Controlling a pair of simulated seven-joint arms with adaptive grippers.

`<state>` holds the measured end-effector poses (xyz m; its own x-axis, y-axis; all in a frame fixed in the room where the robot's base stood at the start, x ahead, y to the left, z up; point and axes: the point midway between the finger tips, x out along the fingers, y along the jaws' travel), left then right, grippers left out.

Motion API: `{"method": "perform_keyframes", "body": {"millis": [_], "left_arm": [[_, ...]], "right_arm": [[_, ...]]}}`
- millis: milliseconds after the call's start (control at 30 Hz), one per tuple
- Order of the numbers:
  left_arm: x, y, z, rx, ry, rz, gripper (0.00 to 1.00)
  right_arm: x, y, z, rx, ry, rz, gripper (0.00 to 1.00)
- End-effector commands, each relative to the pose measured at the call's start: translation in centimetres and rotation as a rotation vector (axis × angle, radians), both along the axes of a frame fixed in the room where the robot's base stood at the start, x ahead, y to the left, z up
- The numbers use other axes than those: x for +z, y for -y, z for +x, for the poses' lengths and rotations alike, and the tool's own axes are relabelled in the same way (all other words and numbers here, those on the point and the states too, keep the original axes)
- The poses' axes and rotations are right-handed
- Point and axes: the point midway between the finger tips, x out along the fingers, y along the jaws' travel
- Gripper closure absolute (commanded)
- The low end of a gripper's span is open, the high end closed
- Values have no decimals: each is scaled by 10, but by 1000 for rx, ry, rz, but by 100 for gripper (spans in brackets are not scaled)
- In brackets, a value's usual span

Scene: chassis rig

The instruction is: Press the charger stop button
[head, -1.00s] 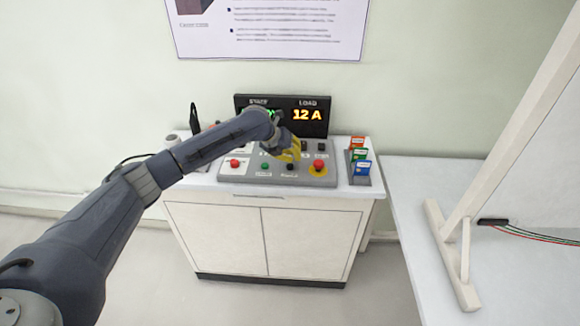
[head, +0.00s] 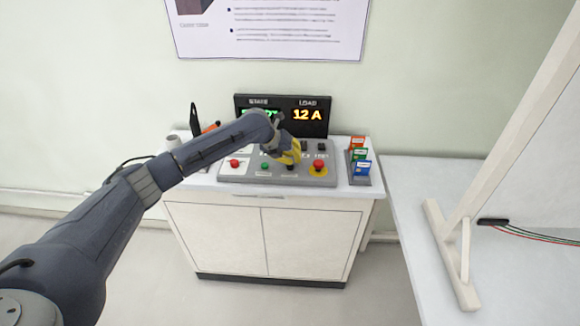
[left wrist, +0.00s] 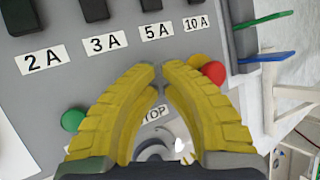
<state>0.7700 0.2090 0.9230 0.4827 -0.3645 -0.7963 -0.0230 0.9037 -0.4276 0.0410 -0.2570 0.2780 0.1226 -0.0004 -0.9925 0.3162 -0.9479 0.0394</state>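The sloped grey panel (head: 245,177) stands on the white cabinet. It carries a red button (head: 234,163), a green button (head: 264,166), a dark button (head: 290,168) and a large red button on a yellow base (head: 319,166). My left gripper (head: 294,160) is over the panel's dark button, its yellow fingers pointing down. In the left wrist view the fingers (left wrist: 159,70) converge with tips almost together, with nothing seen between them. A partly covered label ending in "TOP" (left wrist: 154,113) shows between them. The button by that label is hidden; contact cannot be told. My right gripper is out of view.
A display (head: 306,116) behind the panel reads 12 A. Dark parts labelled 2 A to 10 A (left wrist: 93,8) line the panel's upper side. A rack of coloured cards (head: 361,166) stands to the right. A white table (head: 420,190) is further right.

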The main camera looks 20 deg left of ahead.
Motion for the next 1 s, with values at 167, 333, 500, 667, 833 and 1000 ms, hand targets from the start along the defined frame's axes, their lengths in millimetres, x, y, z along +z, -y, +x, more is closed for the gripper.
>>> {"method": "perform_keyframes", "body": {"millis": [167, 333, 500, 667, 833, 1000], "left_arm": [[0, 0, 0, 0, 0, 0, 100], [0, 0, 0, 0, 0, 0, 100], [-1, 0, 0, 0, 0, 0, 100], [-3, 0, 0, 0, 0, 0, 100], [-4, 0, 0, 0, 0, 0, 100], [-6, 0, 0, 0, 0, 0, 100]], "right_arm": [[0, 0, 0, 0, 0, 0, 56], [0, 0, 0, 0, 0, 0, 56], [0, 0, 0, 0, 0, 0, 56], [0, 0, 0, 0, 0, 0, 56], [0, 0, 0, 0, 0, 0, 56], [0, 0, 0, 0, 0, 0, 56]]}}
